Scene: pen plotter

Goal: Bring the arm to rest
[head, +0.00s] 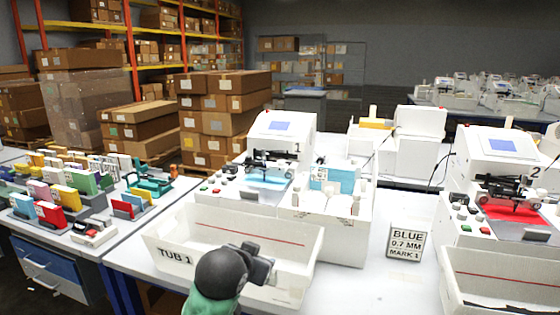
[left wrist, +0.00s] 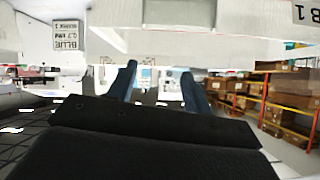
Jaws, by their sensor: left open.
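My left gripper (head: 262,266) is a dark gripper on a green and black wrist at the bottom middle of the head view, in front of the white bin marked TUB 1 (head: 205,262). In the left wrist view, which looks upside down, its two blue-grey fingers stand apart (left wrist: 159,74) with nothing between them. My right gripper is in neither view.
Plotter 1 (head: 281,140) stands behind the bin, with a white holder box (head: 325,225) beside it. A sign reading BLUE 0.7 MM MARK 1 (head: 407,241) stands on the table. Plotter 2 (head: 500,155) is at right. Coloured racks (head: 60,195) fill the left table.

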